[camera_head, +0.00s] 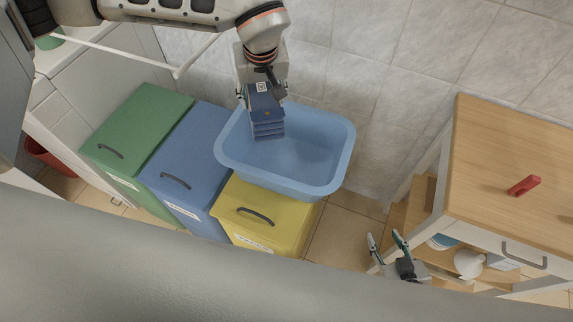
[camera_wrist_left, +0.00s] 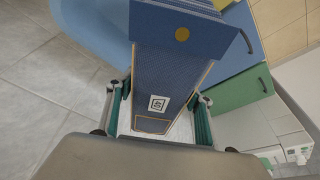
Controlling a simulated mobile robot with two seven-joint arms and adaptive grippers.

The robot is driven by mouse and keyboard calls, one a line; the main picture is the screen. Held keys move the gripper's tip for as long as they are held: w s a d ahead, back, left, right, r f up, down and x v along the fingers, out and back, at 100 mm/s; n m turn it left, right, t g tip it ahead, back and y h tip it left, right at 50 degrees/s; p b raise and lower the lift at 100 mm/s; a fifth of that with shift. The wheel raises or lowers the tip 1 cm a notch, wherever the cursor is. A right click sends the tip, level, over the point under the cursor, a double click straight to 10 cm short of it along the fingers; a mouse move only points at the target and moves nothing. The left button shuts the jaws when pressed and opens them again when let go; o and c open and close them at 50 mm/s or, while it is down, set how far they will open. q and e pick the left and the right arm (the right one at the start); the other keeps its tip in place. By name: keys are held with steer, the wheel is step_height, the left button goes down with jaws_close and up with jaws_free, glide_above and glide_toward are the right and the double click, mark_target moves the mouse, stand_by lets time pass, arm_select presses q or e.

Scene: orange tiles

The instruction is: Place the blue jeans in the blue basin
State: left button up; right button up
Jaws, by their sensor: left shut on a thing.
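The folded blue jeans (camera_head: 268,126) hang from my left gripper (camera_head: 263,92), over the left part of the blue basin (camera_head: 335,178). The basin rests on top of the yellow bin. In the left wrist view the jeans (camera_wrist_left: 175,70) fill the space between the two fingers of my left gripper (camera_wrist_left: 160,115), which is shut on them. I cannot tell whether the jeans touch the basin floor. The basin also shows in the left wrist view (camera_wrist_left: 95,30). My right gripper (camera_head: 388,245) is open and empty, low beside the wooden table.
A green bin (camera_head: 140,125), a blue bin (camera_head: 195,155) and a yellow bin (camera_head: 260,225) stand in a row against the tiled wall. A wooden table (camera_head: 500,160) with a red object (camera_head: 524,186) stands at the right. The rest of the basin is empty.

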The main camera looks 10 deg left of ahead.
arm_select(q)
steer(key=w+d+f+n, duration=0.2)
steer(key=d+f, duration=0.3)
steer(key=f, duration=0.1)
steer(key=b, duration=0.1)
glide_toward(284, 161)
steer(key=shift+n+y, duration=0.3)
steer(key=shift+y, duration=0.1)
steer(key=x, duration=0.3)
steer(key=d+x, duration=0.1)
steer(key=x, duration=0.1)
steer(key=shift+w+a, duration=0.1)
steer(key=shift+w, duration=0.05)
steer(key=shift+f, duration=0.2)
steer(key=o, duration=1.6)
steer(key=v, duration=1.2)
steer(key=shift+r, duration=0.2)
